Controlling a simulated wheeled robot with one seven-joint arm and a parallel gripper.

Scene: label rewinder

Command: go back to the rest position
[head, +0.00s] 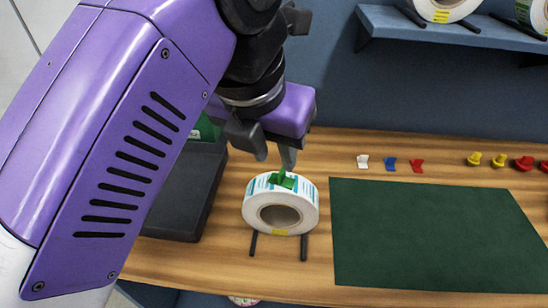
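My gripper (274,156) hangs above the label roll, with its two dark fingers apart and nothing seen between them. The white label roll (255,212) with blue print and a yellow tag stands upright on two dark rails at the middle of the wooden table. A green clip (283,179) sits on top of the roll, just below my fingertips. The fingertips look slightly apart from the clip, though the depth is hard to judge.
A green mat (430,237) lies at right. Small white (362,161), blue (389,164) and red (417,166) clips line its back, with yellow and red pieces farther right. A dark box (180,192) stands left, partly hidden by my arm. A wall shelf (455,32) holds rolls.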

